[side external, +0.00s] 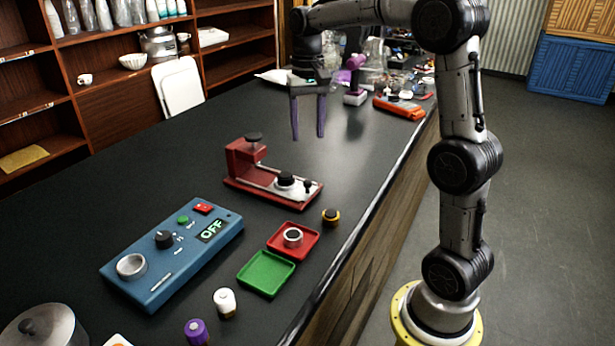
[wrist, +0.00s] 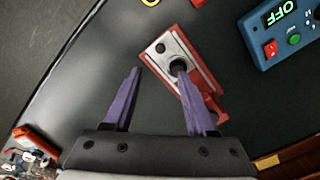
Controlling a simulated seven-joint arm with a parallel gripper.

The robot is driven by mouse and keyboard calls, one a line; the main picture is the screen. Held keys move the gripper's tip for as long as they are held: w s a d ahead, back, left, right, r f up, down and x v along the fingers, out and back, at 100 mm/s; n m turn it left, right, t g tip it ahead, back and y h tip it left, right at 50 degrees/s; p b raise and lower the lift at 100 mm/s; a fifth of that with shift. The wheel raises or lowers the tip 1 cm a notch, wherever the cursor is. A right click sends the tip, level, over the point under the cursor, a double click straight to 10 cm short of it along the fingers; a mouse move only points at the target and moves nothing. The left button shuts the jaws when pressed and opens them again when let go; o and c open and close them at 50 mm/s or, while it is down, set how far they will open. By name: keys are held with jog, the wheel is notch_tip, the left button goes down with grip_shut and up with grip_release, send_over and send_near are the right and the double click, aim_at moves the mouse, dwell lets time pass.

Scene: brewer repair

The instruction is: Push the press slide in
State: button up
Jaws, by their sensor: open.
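The red press (side external: 240,163) stands on the dark counter in the middle of the side view, with an upright red block and a dark knob at its left end. Its pale metal slide (side external: 265,181) lies along the base, with a black round part and a small black knob (side external: 308,186) toward the right end. The press (wrist: 202,78) and slide (wrist: 163,46) also show in the wrist view, partly hidden by the right finger. My gripper (side external: 308,136) is open and empty, above the counter behind and right of the press, fingers pointing down. It also shows in the wrist view (wrist: 157,69).
A blue control box (side external: 170,260) reading OFF is front left. A red tray (side external: 278,249) with a metal ring, a green tray (side external: 266,273) and small capped jars sit in front of the press.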

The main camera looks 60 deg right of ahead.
aim_at(307, 181)
notch_tip(307, 181, down, 13)
jog(key=shift+f, duration=0.1)
dwell(0.3)
grip_shut()
dwell(1.5)
